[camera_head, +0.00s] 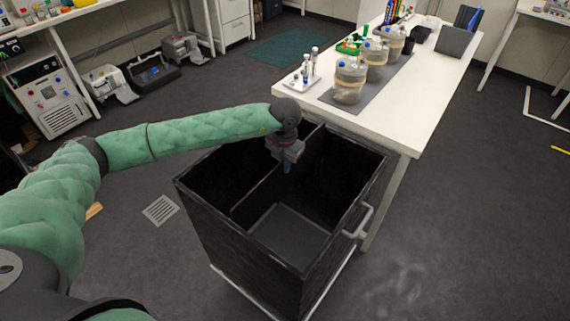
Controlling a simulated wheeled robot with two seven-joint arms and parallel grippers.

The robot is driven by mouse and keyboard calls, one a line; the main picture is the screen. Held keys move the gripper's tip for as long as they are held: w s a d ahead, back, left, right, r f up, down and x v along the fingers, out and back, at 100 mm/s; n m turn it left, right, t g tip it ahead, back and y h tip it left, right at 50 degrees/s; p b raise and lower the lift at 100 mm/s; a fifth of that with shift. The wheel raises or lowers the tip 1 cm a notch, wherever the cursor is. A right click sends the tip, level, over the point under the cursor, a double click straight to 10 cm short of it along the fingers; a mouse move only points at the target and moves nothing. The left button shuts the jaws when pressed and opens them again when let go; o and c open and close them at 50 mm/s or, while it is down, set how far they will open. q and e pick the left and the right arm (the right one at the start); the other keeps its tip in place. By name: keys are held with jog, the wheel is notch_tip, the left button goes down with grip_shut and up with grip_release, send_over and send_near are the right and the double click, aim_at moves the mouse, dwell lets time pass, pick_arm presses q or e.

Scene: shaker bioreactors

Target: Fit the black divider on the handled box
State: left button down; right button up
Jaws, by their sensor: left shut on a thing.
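The handled box (275,265) is a tall, open, black bin with a pale handle (362,220) on its right side, standing on the floor beside the white table. The black divider (258,195) is a thin panel inside the box, running from the near left wall toward the far wall. Its top edge is about level with the rim. My left gripper (287,166) reaches down over the box and is shut on the divider's upper edge, partly hiding it. Whether the divider's lower edge is fully seated cannot be seen. My right gripper is not in view.
The white table (405,110) stands close behind and right of the box. It holds several jars (350,80), a small white rack of vials (301,80) and a dark bin (454,42).

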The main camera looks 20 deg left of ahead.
aim_at(285, 185)
pick_arm(q)
jog(key=shift+f+b, duration=5.05)
jog(key=shift+f, duration=0.25)
dwell(2.7)
